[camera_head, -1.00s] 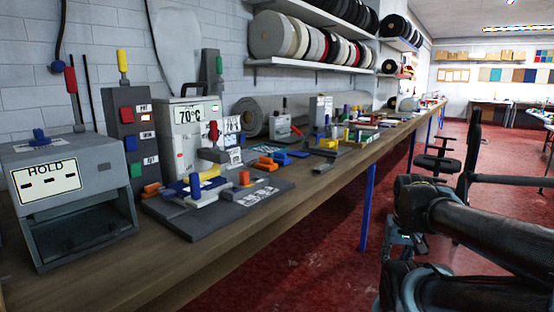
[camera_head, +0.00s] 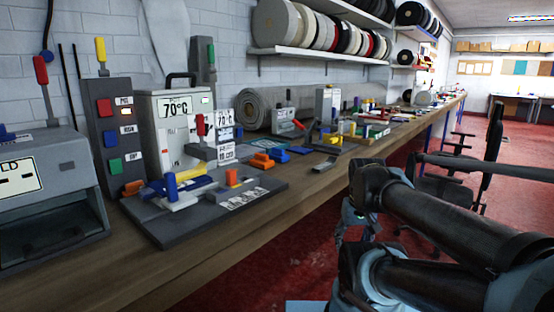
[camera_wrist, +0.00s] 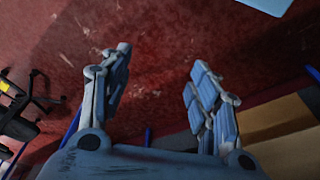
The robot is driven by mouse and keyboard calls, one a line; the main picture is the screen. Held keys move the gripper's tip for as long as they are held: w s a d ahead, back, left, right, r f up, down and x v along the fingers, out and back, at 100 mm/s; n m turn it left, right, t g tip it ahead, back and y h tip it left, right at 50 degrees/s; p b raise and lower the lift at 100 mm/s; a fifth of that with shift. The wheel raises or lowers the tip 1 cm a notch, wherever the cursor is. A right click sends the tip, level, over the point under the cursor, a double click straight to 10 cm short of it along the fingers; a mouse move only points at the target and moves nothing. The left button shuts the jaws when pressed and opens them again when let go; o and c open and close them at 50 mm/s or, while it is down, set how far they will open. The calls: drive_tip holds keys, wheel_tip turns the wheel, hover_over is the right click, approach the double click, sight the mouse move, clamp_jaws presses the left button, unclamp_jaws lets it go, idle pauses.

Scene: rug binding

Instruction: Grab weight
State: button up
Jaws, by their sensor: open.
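My gripper (camera_wrist: 160,64) is open and empty in the wrist view, with its two fingers spread above the red floor. In the head view, my arm is at the lower right, off the front of the workbench (camera_head: 225,216). I cannot pick out a weight with certainty. Small coloured parts lie along the bench, including orange blocks (camera_head: 262,161) and a blue block (camera_head: 283,176). A dark grey base plate (camera_head: 240,196) near the front edge carries a yellow bar, a blue peg and an orange peg. My gripper touches none of these.
A grey box with a dark opening (camera_head: 50,205), a button panel (camera_head: 112,135) and a 70°C unit (camera_head: 178,112) stand at the left. A rolled rug (camera_head: 265,110) lies at the back. A dark chair (camera_head: 470,175) stands on the open floor at right.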

drive_tip(key=shift+o, duration=0.2)
drive_tip(key=w+a+r+n+y, duration=0.1)
drive_tip(key=w+a+r+n, duration=0.1)
drive_tip(key=w+r, duration=0.7)
drive_tip(key=w+a+r+n, duration=0.3)
drive_tip(key=w+a+r, duration=0.2)
drive_tip(key=w+r, duration=0.4)
drive_tip(key=shift+a+r+y, duration=0.15)
drive_tip(key=shift+r+y, duration=0.25)
drive_tip(key=shift+r, duration=0.15)
wheel_tip(320, 180, up, 11)
drive_tip(key=n+y, duration=0.2)
drive_tip(key=n, duration=0.3)
hover_over(279, 149)
drive_tip(key=s+d, duration=0.3)
drive_tip(key=d, duration=0.2)
drive_tip(key=shift+t, duration=0.3)
drive_tip(key=x, duration=1.1)
drive_tip(key=shift+w+a+f, duration=0.1)
drive_tip(key=shift+f, duration=0.1)
drive_tip(key=shift+x, duration=2.6)
clamp_jaws()
